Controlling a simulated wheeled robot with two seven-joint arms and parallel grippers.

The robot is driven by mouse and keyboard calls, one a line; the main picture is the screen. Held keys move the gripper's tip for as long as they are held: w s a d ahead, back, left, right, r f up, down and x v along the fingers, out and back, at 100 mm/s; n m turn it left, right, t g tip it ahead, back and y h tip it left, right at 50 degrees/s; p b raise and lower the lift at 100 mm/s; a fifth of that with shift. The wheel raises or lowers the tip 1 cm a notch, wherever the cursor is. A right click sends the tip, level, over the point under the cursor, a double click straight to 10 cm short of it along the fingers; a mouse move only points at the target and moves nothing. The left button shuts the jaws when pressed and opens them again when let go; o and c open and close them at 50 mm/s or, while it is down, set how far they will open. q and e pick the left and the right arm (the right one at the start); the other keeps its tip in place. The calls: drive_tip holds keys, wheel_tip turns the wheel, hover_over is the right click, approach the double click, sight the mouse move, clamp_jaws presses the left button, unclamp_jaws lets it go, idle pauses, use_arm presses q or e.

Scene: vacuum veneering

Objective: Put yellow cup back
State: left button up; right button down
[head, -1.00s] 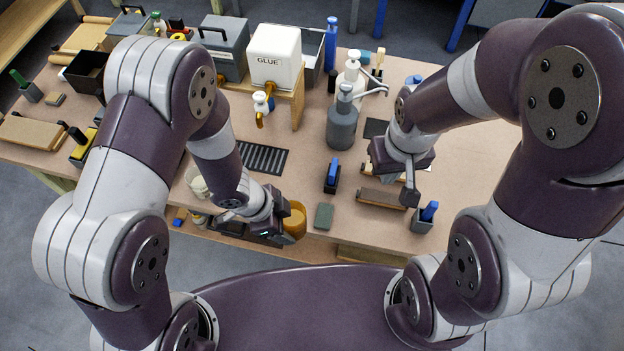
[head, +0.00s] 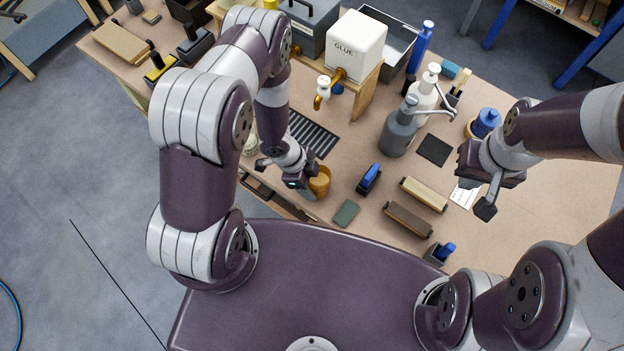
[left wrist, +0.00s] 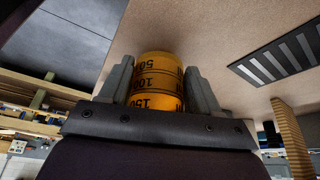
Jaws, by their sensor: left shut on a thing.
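The yellow cup (head: 320,180) is in my left gripper (head: 306,183), near the front edge of the workbench. In the left wrist view the cup (left wrist: 158,82) sits between the two fingers of the left gripper (left wrist: 160,85). It has dark measuring marks that read upside down there. Whether the cup touches the bench top cannot be told. My right gripper (head: 484,180) hangs over the right part of the bench, with no object visible in it. One finger shows clearly; the gap between its fingers does not.
A white glue container (head: 355,45) stands on a wooden stand, its spout overhanging the bench. The bench's right side (head: 560,190) is clear.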

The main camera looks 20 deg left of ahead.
use_arm(q)
drive_tip(key=shift+s+a+f, duration=0.1)
drive_tip(key=shift+a+f, duration=0.1)
drive_tip(key=shift+f, duration=0.45)
drive_tip(key=shift+d+f, duration=0.1)
drive_tip(key=shift+f, duration=0.1)
drive_tip(key=o, duration=1.1)
drive_tip(key=shift+o, duration=0.6)
use_arm(e)
drive_tip(key=shift+s+a, duration=0.1)
drive_tip(key=shift+a, duration=0.1)
use_arm(q)
drive_tip(key=shift+r, duration=0.15)
use_arm(e)
drive_tip(key=shift+r, duration=0.15)
